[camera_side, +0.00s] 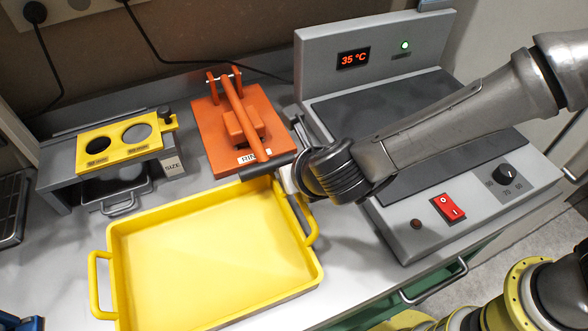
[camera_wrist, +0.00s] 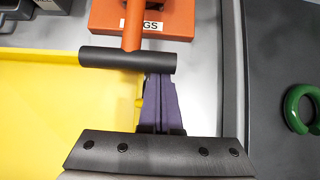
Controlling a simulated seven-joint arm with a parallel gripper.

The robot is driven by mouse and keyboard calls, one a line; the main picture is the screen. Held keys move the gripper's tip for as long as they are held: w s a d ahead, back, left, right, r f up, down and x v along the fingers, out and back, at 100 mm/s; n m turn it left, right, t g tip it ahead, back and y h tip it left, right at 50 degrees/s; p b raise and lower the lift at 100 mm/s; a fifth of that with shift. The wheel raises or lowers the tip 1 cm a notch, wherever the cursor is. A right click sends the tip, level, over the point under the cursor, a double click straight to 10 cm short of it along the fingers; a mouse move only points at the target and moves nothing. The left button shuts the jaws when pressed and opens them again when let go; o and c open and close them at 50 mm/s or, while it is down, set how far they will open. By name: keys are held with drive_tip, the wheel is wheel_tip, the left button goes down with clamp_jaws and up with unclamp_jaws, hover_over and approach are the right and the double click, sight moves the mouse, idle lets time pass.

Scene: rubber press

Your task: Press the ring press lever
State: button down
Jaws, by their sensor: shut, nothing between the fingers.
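The orange ring press (camera_side: 205,125) stands at the back middle of the bench, with a block on its base. Its orange lever (camera_side: 235,102) runs forward from the hinge, over the base, to a black crossbar handle (camera_side: 258,171) beyond the front edge. The handle (camera_wrist: 105,57) also shows in the wrist view, as does the press base with its label (camera_wrist: 180,20). My gripper (camera_wrist: 160,78) is shut and empty, its dark purple fingers ending at the right half of the handle. Contact and the height between them cannot be told. In the side view my gripper (camera_side: 286,178) is mostly hidden by my wrist.
A yellow tray (camera_side: 112,240) lies in front of the press. A grey stand with a yellow two-hole plate (camera_side: 110,143) is at left. A heater (camera_side: 325,45) reading 35 °C, with a red switch (camera_side: 448,207), is at right. A green ring (camera_wrist: 290,105) lies on its dark plate.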

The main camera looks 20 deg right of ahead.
drive_tip(key=shift+r, duration=0.1)
wheel_tip(320, 180, up, 14)
drive_tip(key=w+f, duration=0.1)
drive_tip(key=w, duration=0.2)
drive_tip(key=w+r, duration=1.2)
drive_tip(key=r, duration=0.2)
drive_tip(key=shift+w+r, duration=0.15)
drive_tip(key=shift+r, duration=0.05)
idle(0.5)
drive_tip(key=v, duration=0.7)
drive_tip(key=shift+r, duration=0.15)
idle(0.4)
